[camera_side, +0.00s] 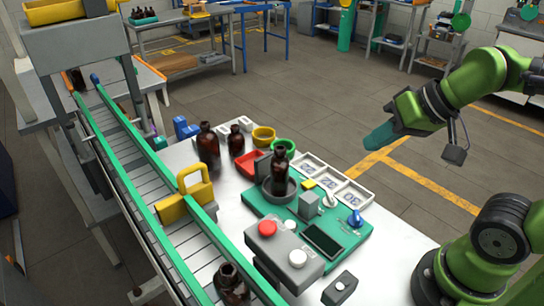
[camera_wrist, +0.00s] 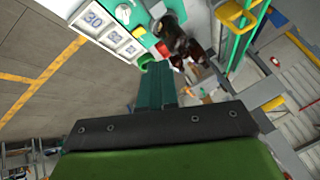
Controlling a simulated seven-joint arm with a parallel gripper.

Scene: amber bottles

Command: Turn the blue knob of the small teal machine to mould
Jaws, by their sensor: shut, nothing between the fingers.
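The small teal machine (camera_side: 268,207) sits on the white table in the side view. Its blue knob (camera_side: 355,218) is at its right corner, with a white knob (camera_side: 329,198) behind it. A brown bottle (camera_side: 280,168) stands in the round dark dish on the machine. My gripper (camera_side: 376,140) is raised in the air to the upper right of the machine, well apart from the blue knob. Its teal fingers are shut and empty, also seen in the wrist view (camera_wrist: 156,82). The blue knob cannot be made out in the wrist view. Markings around it are too small to read.
White numbered trays (camera_side: 354,197) lie behind the machine. A control box with a red button (camera_side: 267,229) stands in front. More brown bottles (camera_side: 208,146), a red bin (camera_side: 248,164) and a green-railed conveyor (camera_side: 160,225) are to the left. Open air surrounds my gripper.

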